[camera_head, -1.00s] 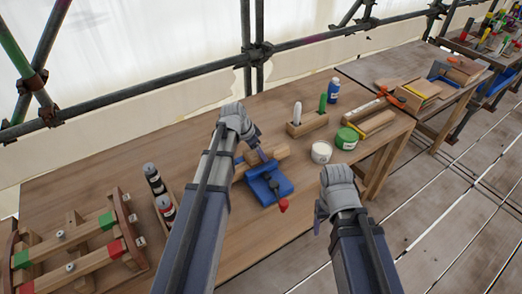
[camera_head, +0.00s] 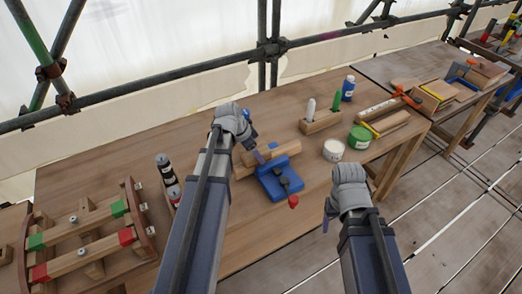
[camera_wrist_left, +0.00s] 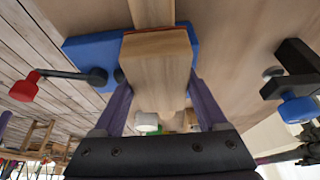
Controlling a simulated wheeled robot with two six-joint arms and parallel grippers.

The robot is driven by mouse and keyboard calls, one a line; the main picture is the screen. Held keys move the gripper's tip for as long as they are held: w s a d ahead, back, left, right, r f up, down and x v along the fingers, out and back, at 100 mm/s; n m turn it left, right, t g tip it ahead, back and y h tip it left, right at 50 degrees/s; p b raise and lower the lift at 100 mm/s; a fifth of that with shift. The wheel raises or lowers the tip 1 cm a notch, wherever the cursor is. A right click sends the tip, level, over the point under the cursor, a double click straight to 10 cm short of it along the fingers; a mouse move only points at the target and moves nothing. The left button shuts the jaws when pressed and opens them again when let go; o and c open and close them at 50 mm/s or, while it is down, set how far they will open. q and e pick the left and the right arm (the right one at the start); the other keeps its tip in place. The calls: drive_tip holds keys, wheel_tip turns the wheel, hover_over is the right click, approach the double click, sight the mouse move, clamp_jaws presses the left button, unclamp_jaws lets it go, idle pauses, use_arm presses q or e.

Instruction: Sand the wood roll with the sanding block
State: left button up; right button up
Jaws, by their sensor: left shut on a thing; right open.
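The wood roll (camera_head: 287,149) is a pale piece of timber lying across the blue vise (camera_head: 283,189), which stands on the workbench. In the left wrist view the blue vise (camera_wrist_left: 92,62) is behind the held block. My left gripper (camera_head: 259,156) is over the roll, its purple fingers shut on a pale wooden sanding block (camera_wrist_left: 158,65). The block's brown-edged far end appears against the roll (camera_wrist_left: 152,12); exact contact cannot be told. In the head view the block is mostly hidden by the hand. My right gripper (camera_head: 328,215) is open and empty, right of the vise.
A wooden rack (camera_head: 85,245) with red and green blocks is at left, beside dark bottles (camera_head: 165,172). A white tub (camera_head: 334,150), green tub (camera_head: 359,138) and wooden holder (camera_head: 320,122) stand right. A scaffold rail runs behind. The bench front is clear.

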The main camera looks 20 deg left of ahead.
use_arm(q)
drive_tip(key=shift+s+a, duration=0.35)
drive_tip(key=shift+s, duration=0.05)
wheel_tip(320, 180, up, 6)
drive_tip(key=p, duration=0.6)
wheel_tip(320, 180, up, 3)
drive_tip(key=p, duration=0.3)
drive_tip(key=shift+r, duration=0.1)
idle(0.4)
drive_tip(key=shift+w, duration=0.1)
